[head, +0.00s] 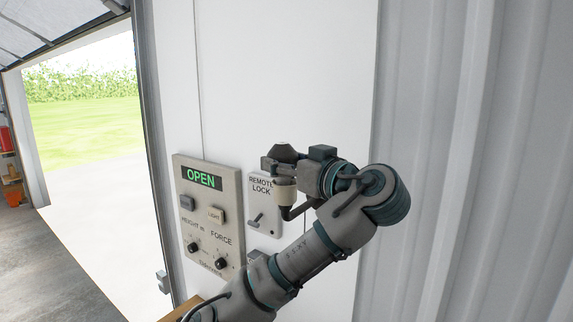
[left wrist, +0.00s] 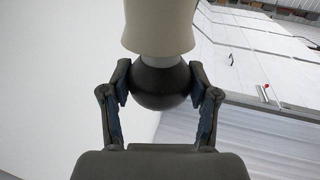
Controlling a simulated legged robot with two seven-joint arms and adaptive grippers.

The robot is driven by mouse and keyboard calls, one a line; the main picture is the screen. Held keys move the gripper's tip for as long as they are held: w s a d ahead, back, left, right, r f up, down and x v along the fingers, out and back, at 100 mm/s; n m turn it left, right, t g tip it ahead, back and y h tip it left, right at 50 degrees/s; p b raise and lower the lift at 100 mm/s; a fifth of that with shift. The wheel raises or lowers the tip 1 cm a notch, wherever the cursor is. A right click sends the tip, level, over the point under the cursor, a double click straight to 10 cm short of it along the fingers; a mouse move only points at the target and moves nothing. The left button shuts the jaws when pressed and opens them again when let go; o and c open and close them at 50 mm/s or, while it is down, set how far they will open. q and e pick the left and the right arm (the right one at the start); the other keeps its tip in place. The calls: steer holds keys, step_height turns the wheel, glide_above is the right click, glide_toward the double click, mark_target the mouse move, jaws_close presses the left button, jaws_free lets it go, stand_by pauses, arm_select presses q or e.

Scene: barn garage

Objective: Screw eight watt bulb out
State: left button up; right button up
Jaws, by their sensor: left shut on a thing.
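The bulb (left wrist: 162,84) is a dark grey ball in the left wrist view, with a paler neck going into a cream, cup-like holder (left wrist: 160,28). My left gripper (left wrist: 160,80) is shut on the bulb, with one finger on each side of it. In the head view, my left gripper (head: 280,164) is at the wall by the cream holder (head: 284,190), in front of the top of the remote lock panel. The fingers and wrist hide most of the bulb there. I cannot read any watt marking. My right gripper does not show.
A door control panel (head: 208,225) with a green "OPEN" display and knobs is on the wall to the left. The remote lock panel (head: 266,222) with a lever is just below my gripper. The garage doorway (head: 85,150) stands open farther left. Ribbed wall (head: 480,160) fills the right.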

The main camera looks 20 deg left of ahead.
arm_select(q)
steer(key=n+g+y, duration=0.1)
steer(key=g, duration=0.1)
steer(key=shift+d+n+g+y, duration=0.1)
steer(key=shift+n+g+y, duration=0.2)
steer(key=shift+n+g, duration=0.1)
steer(key=shift+d+r+n+g+y+p, duration=0.1)
steer(key=shift+n+g+y+p, duration=0.3)
steer(key=shift+n+g+p, duration=0.35)
steer(key=shift+n+g+y+p, duration=0.3)
steer(key=shift+n+g+p, duration=0.35)
steer(key=shift+g+p, duration=0.4)
steer(key=shift+n+g+p, duration=0.4)
steer(key=shift+g+p, duration=0.15)
steer(key=shift+g, duration=0.15)
steer(key=o, duration=0.9)
steer(key=shift+a, duration=0.2)
steer(key=shift+c, duration=0.2)
